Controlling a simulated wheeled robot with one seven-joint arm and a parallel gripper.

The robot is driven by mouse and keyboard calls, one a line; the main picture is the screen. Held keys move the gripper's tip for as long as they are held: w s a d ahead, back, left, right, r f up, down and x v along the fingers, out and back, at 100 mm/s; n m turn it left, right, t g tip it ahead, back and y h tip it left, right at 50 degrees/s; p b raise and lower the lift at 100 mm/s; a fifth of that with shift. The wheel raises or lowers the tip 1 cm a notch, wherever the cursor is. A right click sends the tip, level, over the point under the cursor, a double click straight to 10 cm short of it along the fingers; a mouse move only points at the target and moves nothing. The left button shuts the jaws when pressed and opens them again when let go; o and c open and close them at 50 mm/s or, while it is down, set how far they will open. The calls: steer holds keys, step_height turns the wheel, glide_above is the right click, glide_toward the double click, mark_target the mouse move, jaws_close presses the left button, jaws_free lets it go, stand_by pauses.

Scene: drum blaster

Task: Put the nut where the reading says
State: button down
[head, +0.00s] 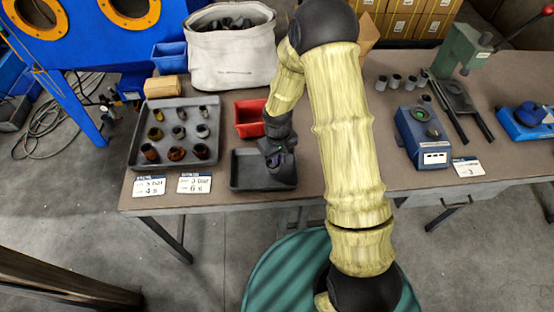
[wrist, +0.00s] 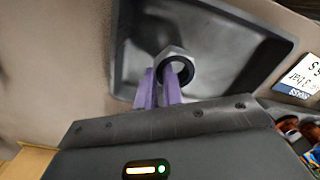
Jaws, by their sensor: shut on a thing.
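My gripper (wrist: 161,84) has purple fingers shut on a grey metal nut (wrist: 172,51) with a dark round hole. The nut is at the fingertips, over a shallow dark tray (wrist: 225,50). I cannot tell whether it touches the tray floor. In the head view my gripper (head: 279,160) is over the right part of this tray (head: 246,172) near the table's front edge, and the nut is hidden. A blue device (head: 419,135) with a small display stands at the right; its reading is too small to make out.
A grey tray (head: 137,133) holds several small cups at the left. Two printed cards (head: 149,186) (head: 194,184) lie before it. A red bin (head: 248,119) sits behind the dark tray, with a white sack (head: 230,60) farther back. A green press (head: 462,50) and several grey cylinders (head: 396,81) stand right.

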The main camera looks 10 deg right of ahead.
steer(key=shift+f, duration=0.7)
steer(key=shift+f, duration=0.3)
steer(key=c, duration=1.5)
jaws_free()
step_height(320, 180, up, 13)
steer(key=shift+f, duration=0.15)
